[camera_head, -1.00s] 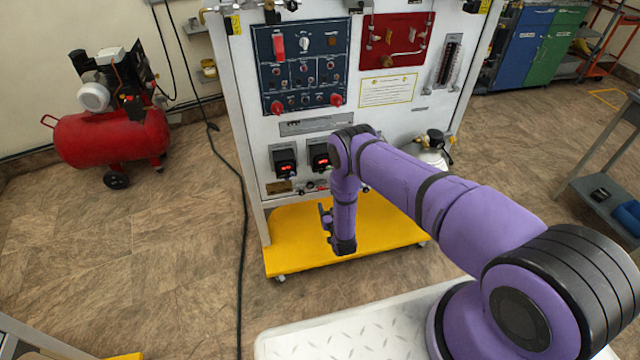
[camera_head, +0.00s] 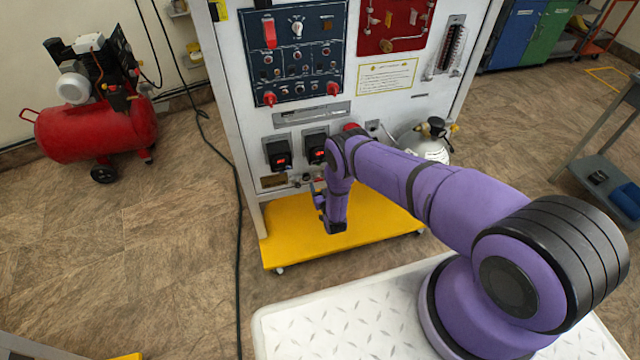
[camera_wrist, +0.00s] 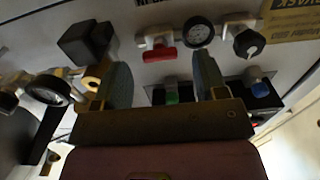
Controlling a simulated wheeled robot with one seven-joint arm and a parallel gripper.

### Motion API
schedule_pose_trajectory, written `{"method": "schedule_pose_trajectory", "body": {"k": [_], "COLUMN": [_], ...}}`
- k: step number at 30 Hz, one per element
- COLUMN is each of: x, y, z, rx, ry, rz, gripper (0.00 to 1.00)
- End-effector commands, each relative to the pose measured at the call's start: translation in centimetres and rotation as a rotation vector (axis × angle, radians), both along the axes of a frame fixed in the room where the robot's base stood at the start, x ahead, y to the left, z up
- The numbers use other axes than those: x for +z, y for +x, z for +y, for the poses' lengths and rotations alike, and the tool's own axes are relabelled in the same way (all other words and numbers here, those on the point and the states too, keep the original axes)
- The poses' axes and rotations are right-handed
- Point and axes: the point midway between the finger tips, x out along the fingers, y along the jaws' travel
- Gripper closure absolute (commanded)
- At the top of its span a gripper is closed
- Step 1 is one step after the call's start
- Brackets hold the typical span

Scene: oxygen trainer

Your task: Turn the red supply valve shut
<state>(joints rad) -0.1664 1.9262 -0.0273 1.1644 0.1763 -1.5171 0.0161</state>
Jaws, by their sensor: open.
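My gripper (camera_wrist: 161,64) is open, with one finger on each side of the picture's middle. The handle appears between and beyond the fingertips, and no contact shows. In the head view my wrist hangs in front of the lower panel of the white trainer (camera_head: 235,130), above its yellow base (camera_head: 375,220). There the fingertips are hard to make out, and I cannot pick out this handle among the small fittings low on the panel.
In the wrist view a black knob (camera_wrist: 248,42) is right of the gauge, a black block (camera_wrist: 86,42) is left, and another gauge (camera_wrist: 48,90) is far left. A red compressor (camera_head: 95,130) is far left.

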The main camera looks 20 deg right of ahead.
Motion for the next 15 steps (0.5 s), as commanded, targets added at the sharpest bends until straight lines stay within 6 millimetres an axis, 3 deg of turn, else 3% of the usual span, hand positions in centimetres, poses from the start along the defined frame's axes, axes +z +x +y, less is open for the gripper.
{"method": "schedule_pose_trajectory", "body": {"k": [6, 15], "x": [0.0, 0.0], "y": [1.7, 1.9], "z": [0.0, 0.0], "rx": [0.000, 0.000], "ry": [0.000, 0.000], "rz": [0.000, 0.001], "gripper": [0.34, 0.34]}}
